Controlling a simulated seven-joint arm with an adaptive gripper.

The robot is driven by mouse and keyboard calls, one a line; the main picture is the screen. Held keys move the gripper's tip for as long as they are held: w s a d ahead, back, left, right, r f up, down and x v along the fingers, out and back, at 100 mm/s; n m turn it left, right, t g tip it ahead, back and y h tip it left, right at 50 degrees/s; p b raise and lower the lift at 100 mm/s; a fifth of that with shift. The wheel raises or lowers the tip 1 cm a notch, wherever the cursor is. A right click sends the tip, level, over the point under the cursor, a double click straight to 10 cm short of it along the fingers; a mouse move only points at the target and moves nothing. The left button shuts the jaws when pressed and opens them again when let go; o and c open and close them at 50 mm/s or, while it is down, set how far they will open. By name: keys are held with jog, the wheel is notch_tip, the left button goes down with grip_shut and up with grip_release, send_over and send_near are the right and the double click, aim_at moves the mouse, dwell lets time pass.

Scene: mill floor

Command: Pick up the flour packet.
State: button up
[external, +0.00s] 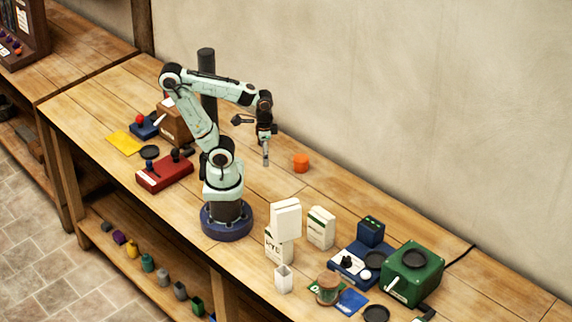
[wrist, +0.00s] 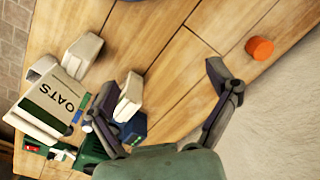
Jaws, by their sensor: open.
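No packet shows a readable flour label, so I cannot tell which is the flour packet. In the external view a plain white packet (external: 286,219) stands above or in front of a white packet with dark lettering (external: 279,246). A white packet with a green stripe (external: 321,228) stands to their right. In the wrist view a packet marked OATS (wrist: 50,104) is at the left, with a pale blocky item (wrist: 82,54) above it. My gripper (external: 266,163) is open and raised over the bench, behind and left of the packets; its spread fingers also show in the wrist view (wrist: 168,82).
An orange piece (external: 301,163) sits near the wall. A small white open container (external: 283,279) is in front of the packets. A blue scale-like device (external: 355,263), a green machine (external: 412,272) and a brown jar (external: 328,288) crowd the right. Bare bench lies beyond my base.

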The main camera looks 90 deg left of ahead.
aim_at(286, 205)
jog(key=w+d+r+n+t+h, duration=0.1)
jog(key=w+d+r+n, duration=0.2)
jog(key=w+d+n, duration=0.55)
jog(key=d+f+m, duration=0.1)
jog(key=d, duration=0.2)
jog(key=s+d+f+m, duration=0.1)
jog(key=d+m, duration=0.1)
jog(key=d, duration=0.2)
jog(key=s+d+f+m, duration=0.1)
jog(key=d+m, duration=0.1)
jog(key=d, duration=0.1)
jog(key=shift+d+g, duration=0.35)
jog(key=shift+g, duration=0.05)
jog(key=shift+s+d+f, duration=0.1)
jog(key=shift+d+f, duration=0.05)
jog(key=shift+f, duration=0.15)
notch_tip(286, 205, down, 6)
jog(key=shift+f, duration=0.15)
